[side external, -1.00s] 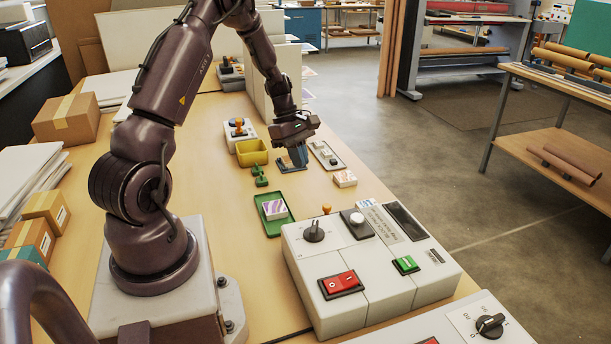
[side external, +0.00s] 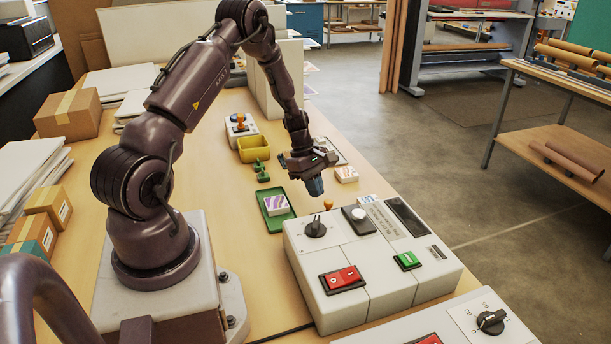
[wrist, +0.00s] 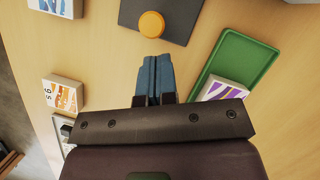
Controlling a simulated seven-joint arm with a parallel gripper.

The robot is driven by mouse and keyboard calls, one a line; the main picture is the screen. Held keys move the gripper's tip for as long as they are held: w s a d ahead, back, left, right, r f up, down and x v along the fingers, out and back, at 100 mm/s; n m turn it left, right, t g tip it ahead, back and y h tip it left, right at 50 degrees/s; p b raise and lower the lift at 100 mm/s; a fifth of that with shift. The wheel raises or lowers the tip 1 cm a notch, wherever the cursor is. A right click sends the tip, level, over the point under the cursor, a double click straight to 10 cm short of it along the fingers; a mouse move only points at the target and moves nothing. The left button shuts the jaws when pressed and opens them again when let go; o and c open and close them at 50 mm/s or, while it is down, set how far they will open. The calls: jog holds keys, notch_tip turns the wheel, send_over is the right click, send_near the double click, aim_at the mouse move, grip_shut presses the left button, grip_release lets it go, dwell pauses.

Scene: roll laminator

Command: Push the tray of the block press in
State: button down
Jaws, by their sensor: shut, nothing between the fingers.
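The block press (side external: 365,262) is the white machine with a red switch and a green button. A dark flat plate (wrist: 128,14) with a round orange knob (wrist: 152,24) on it looks like its tray. In the side external view the orange knob (side external: 328,204) shows just behind the far edge of the press, and the plate is hidden. My gripper (side external: 316,190) is shut and empty, fingers pointing down, on the far side of the press. In the wrist view its blue fingertips (wrist: 154,72) are a little short of the plate, apart from it in the picture.
A green tray (wrist: 252,57) with a purple-striped block (wrist: 222,88) lies on the table beside my fingers. A white printed block (wrist: 62,95) lies on the other side. A yellow bin (side external: 253,156) and a green stamp-like object (side external: 261,171) stand farther back.

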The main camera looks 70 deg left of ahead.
jog(key=shift+w+d, duration=0.25)
jog(key=shift+d, duration=0.3)
jog(key=shift+d, duration=1.95)
jog(key=shift+a, duration=0.1)
